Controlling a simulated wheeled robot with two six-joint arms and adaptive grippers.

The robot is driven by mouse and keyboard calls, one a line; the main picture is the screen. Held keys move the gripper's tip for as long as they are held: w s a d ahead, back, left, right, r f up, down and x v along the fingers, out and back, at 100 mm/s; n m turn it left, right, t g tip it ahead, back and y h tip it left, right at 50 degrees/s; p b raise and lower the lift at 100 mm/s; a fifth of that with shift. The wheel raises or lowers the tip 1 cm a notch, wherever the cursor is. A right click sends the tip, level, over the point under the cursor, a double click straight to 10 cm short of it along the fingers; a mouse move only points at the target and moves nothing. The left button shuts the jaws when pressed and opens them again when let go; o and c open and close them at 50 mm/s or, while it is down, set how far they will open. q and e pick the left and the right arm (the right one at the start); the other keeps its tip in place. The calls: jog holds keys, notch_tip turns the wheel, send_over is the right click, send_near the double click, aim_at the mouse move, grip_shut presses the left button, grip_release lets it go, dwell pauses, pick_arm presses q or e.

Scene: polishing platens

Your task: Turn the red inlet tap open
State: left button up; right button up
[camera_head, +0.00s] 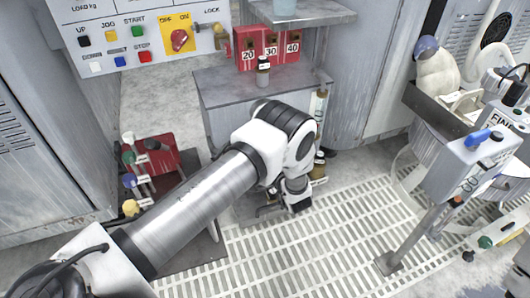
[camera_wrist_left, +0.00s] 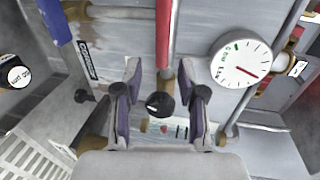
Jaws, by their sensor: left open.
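My left gripper (camera_wrist_left: 160,70) is open in the left wrist view, its two purple-padded fingers spread apart with nothing gripped. A red bar (camera_wrist_left: 163,30) runs down from the top edge to a brass end between the fingertips. I cannot tell whether this bar is the inlet tap's lever or a pipe. A black knob (camera_wrist_left: 160,104) with a white mark shows between the fingers, lower down. In the head view my left gripper (camera_head: 290,203) is low over the floor grating, below the grey cabinet, largely hidden by its own wrist. No tap is clear there. My right gripper is in neither view.
A round gauge (camera_wrist_left: 240,60) sits right of the fingers, with brass fittings and pipes close by. A grey cabinet (camera_head: 245,85) holds a small bottle (camera_head: 263,70). A red case (camera_head: 155,165) stands left of my arm. Open floor grating (camera_head: 330,240) lies right.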

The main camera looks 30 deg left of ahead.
pick_arm(q)
jog(key=v, duration=0.7)
jog(key=shift+s+d+r, duration=0.15)
jog(key=shift+s+d, duration=0.1)
jog(key=shift+s, duration=0.05)
